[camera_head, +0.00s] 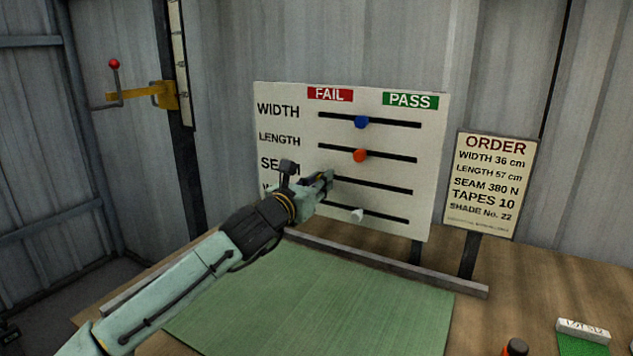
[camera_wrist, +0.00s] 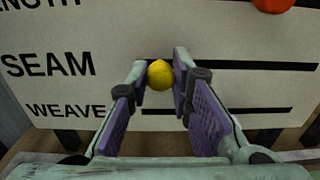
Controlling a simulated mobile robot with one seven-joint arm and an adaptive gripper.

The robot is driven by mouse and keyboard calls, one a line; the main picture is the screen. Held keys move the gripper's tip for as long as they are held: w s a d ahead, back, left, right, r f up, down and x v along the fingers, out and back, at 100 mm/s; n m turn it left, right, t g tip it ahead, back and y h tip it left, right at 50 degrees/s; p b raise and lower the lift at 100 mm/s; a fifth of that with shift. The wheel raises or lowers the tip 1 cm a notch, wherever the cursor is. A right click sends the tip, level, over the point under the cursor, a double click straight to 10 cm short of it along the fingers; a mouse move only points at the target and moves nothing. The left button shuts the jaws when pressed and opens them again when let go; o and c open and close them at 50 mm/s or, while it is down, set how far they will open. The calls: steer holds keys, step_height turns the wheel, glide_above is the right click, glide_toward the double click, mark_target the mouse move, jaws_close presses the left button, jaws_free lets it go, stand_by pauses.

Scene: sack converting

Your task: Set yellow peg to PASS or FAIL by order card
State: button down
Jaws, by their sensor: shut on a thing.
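The yellow peg (camera_wrist: 160,75) sits on the SEAM row of the white board (camera_head: 437,150), at the left part of that row's slot. My gripper (camera_wrist: 160,80) has its two purple fingers closed on it, one on each side. In the head view my gripper (camera_head: 326,180) reaches the SEAM slot's left, FAIL-side end and hides the peg. The board has a red FAIL label (camera_head: 330,94) and a green PASS label (camera_head: 410,101). The order card (camera_head: 493,185) stands right of the board and reads width 36 cm, length 57 cm, seam 380 N, tapes 10, shade No. 22.
A blue peg (camera_head: 361,122) is on the WIDTH slot, a red-orange peg (camera_head: 360,155) on LENGTH, and a white peg (camera_head: 357,215) on the lowest row, WEAVE. A green mat (camera_head: 320,300) lies clear below the board. A red-knobbed lever (camera_head: 114,64) is on the left.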

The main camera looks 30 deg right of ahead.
steer(key=shift+w+a+r, duration=0.1)
steer(key=shift+w+a, duration=0.05)
steer(key=shift+w, duration=0.05)
steer(key=c, duration=1.4)
jaws_free()
steer(key=shift+c, duration=0.2)
steer(key=shift+s, duration=0.1)
steer(key=v, duration=1.1)
steer(key=shift+s+a, duration=0.25)
steer(key=shift+a, duration=0.1)
